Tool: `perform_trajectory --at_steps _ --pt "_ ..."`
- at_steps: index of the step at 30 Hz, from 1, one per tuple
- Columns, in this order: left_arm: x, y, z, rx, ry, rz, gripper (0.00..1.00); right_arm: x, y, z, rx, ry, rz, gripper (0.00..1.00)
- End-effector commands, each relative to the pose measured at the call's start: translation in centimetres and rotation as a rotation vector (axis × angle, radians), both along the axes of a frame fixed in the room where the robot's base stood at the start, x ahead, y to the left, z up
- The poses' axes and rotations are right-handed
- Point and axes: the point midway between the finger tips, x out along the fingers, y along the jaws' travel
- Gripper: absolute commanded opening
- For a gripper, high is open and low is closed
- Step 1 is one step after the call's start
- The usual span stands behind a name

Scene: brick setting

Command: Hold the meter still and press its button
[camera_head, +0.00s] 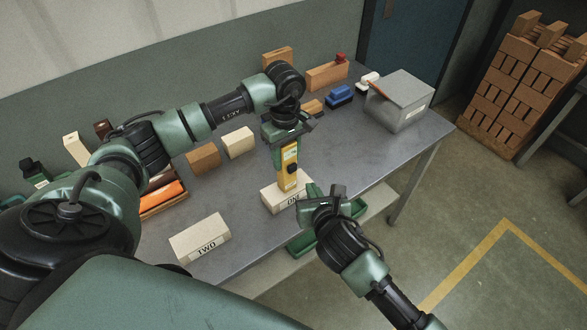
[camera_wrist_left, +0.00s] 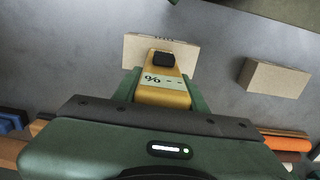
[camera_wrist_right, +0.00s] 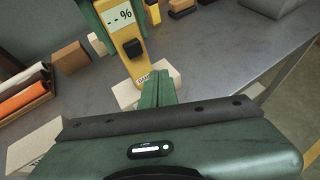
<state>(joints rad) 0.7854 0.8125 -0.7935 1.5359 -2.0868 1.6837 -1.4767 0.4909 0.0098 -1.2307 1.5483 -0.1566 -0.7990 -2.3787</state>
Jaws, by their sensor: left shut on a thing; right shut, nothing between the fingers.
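The yellow meter (camera_head: 285,181) stands about upright over the pale brick marked ONE (camera_head: 271,198). I cannot tell whether its lower end touches that brick. My left gripper (camera_head: 287,150) is shut on the meter's upper part from above. The meter's black button (camera_wrist_right: 133,48) faces my right gripper, and its screen (camera_wrist_right: 120,17) reads "--%". The button also shows in the left wrist view (camera_wrist_left: 163,59). My right gripper (camera_head: 313,190) is shut and empty, in front of and right of the meter's lower part. Its fingertips (camera_wrist_right: 158,82) appear below the button, apart from it.
A pale brick marked TWO (camera_head: 200,239) lies at the table's front. An orange-filled tray (camera_head: 163,199) is left. A grey box (camera_head: 398,105) and a blue thing (camera_head: 340,95) stand at the back right. A green bin (camera_head: 302,243) sits below the table edge.

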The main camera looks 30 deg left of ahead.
Motion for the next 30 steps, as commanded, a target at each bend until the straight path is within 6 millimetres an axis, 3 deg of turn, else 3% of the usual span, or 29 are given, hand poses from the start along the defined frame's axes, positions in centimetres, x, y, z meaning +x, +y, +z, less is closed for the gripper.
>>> perform_trajectory --at_steps 10,30 --pt "0.0 0.0 0.0 0.001 0.0 0.0 0.0 1.3 3.3 0.1 0.0 -0.002 0.002 0.0" --pt "0.0 0.0 0.0 0.001 0.0 0.0 0.0 1.4 3.6 0.0 -0.001 -0.001 0.0 0.0"
